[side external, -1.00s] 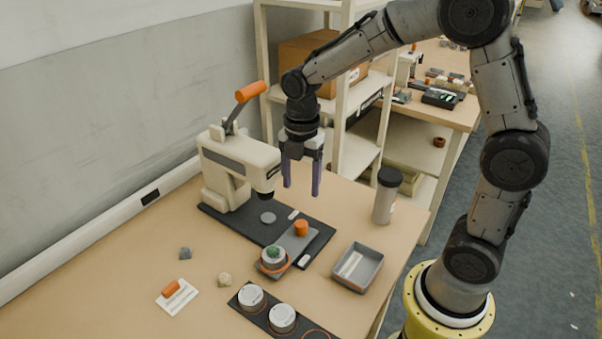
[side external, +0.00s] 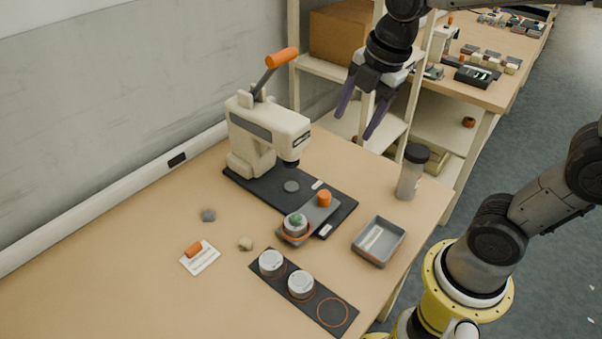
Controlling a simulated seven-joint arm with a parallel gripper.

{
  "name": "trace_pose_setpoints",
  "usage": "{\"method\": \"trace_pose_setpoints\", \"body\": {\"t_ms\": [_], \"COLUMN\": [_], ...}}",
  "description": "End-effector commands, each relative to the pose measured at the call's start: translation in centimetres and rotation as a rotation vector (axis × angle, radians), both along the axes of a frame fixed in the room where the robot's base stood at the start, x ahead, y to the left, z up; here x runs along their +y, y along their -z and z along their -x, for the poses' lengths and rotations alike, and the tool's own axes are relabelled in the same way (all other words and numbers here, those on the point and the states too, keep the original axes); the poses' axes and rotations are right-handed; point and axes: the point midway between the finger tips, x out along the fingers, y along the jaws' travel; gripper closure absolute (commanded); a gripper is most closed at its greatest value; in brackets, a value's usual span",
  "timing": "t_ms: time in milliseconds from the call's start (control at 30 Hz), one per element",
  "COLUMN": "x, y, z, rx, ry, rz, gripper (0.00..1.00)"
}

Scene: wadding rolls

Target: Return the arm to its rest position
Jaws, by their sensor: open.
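My gripper (side external: 361,121) is at the upper middle of the side view, with its two purple fingers spread open and nothing between them. It hangs in the air above the far right part of the table (side external: 120,285), behind and above the press, and touches nothing. My arm runs off the top edge of the picture and comes back in at the right, down to the yellow base, so part of it is hidden.
A cream press (side external: 266,135) with an orange-tipped lever stands on a dark plate. A bottle (side external: 411,172), a grey tray (side external: 366,256) and a dark strip (side external: 331,312) with two white-topped rolls lie nearby. Shelves (side external: 425,95) stand behind.

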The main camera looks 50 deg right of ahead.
Motion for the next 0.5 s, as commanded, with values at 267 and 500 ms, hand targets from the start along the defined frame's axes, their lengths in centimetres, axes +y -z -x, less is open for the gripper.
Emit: {"method": "trace_pose_setpoints", "body": {"t_ms": [267,500], "x": [0.3,0.3], "y": [-1.6,0.3], "z": [8.4,12.3], "rx": [-0.175,-0.203], "ry": [0.575,1.062], "rz": [-0.226,-0.446], "gripper": [0.31,0.31]}}
